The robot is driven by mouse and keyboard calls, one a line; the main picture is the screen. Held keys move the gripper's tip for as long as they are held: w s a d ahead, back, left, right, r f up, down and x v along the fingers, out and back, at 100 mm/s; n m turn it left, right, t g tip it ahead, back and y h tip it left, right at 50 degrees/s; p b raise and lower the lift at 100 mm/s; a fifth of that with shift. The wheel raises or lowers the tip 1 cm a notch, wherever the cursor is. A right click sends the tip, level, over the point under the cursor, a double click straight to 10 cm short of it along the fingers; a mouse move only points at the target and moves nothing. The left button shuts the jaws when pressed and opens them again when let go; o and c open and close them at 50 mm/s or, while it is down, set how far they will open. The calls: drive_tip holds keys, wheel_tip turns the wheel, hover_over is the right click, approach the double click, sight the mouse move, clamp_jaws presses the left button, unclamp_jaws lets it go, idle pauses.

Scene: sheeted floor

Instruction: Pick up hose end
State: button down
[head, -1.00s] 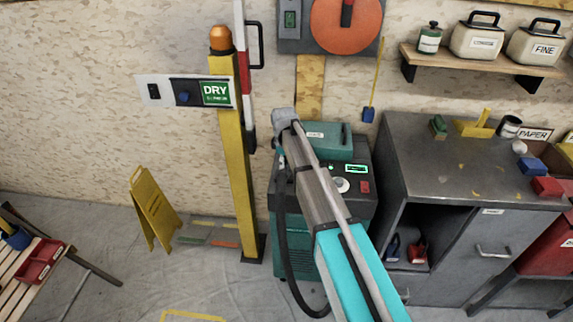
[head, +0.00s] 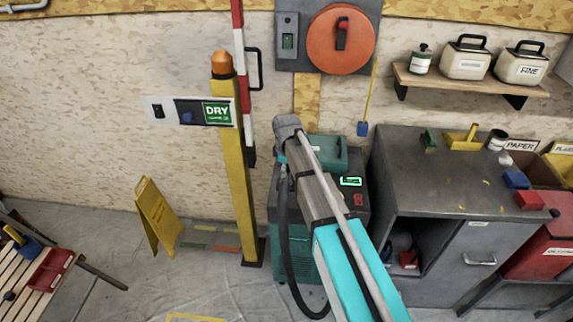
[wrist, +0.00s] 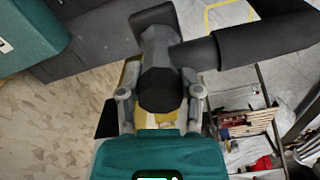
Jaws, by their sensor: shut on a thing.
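The hose end is a dark grey fitting (wrist: 160,85) in the middle of the wrist view. It sits between the two grey fingers of my gripper (wrist: 161,98), which are closed on it. The thick black hose (wrist: 255,42) runs off from it to the upper right. In the head view the hose (head: 284,240) hangs down beside the teal machine (head: 291,245) and curves along the floor.
A yellow post (head: 239,180) with a DRY sign (head: 217,113) stands left of the machine. A yellow floor sign (head: 158,215) is further left. A grey cabinet (head: 430,185) stands close on the right.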

drive_tip(key=s+d+r+p, duration=0.2)
drive_tip(key=s+r, duration=0.1)
drive_tip(key=s, duration=0.4)
drive_tip(key=shift+s+r+p, duration=0.15)
drive_tip(key=shift+s+p, duration=0.05)
drive_tip(key=shift+p, duration=0.1)
drive_tip(key=shift+d, duration=0.1)
drive_tip(key=c, duration=0.9)
unclamp_jaws()
drive_tip(key=c, duration=1.9)
unclamp_jaws()
drive_tip(key=c, duration=1.4)
unclamp_jaws()
drive_tip(key=shift+d, duration=0.1)
